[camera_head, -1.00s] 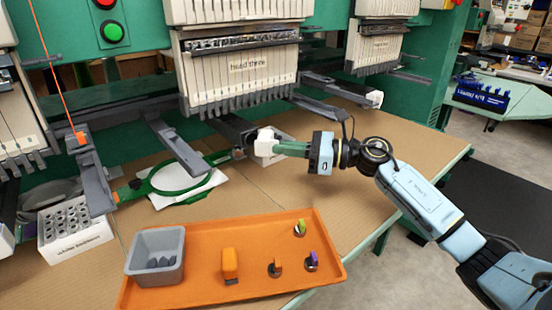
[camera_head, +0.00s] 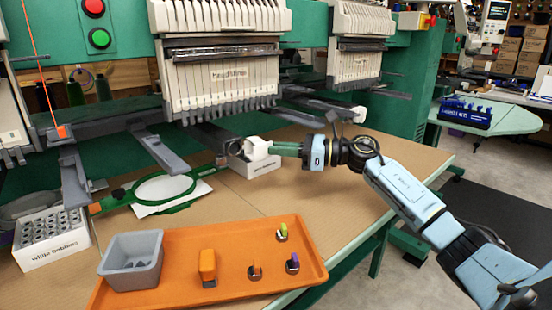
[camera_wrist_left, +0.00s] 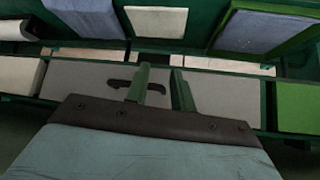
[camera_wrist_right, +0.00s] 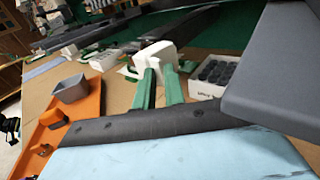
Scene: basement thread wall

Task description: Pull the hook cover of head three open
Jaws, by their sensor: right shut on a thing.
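Head three (camera_head: 222,78) is the white multi-needle head with a label, in the middle of the head view. A white block-like piece, seemingly its hook cover (camera_head: 257,149), shows below it, beside the end of the grey arm. My right gripper (camera_head: 278,151) is shut on this white piece, reaching in from the right. The right wrist view shows the white piece (camera_wrist_right: 157,56) at the tips of the green fingers, which partly hide it. My left gripper (camera_wrist_left: 161,88) shows only in its wrist view, its fingers apart with nothing between them.
A white box (camera_head: 254,167) of dark bobbins stands just below the cover. A green hoop (camera_head: 165,188) lies left of it. An orange tray (camera_head: 230,240) with a grey bin (camera_head: 131,262) is in front. A white bobbin box (camera_head: 50,240) stands left. The table's right part is clear.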

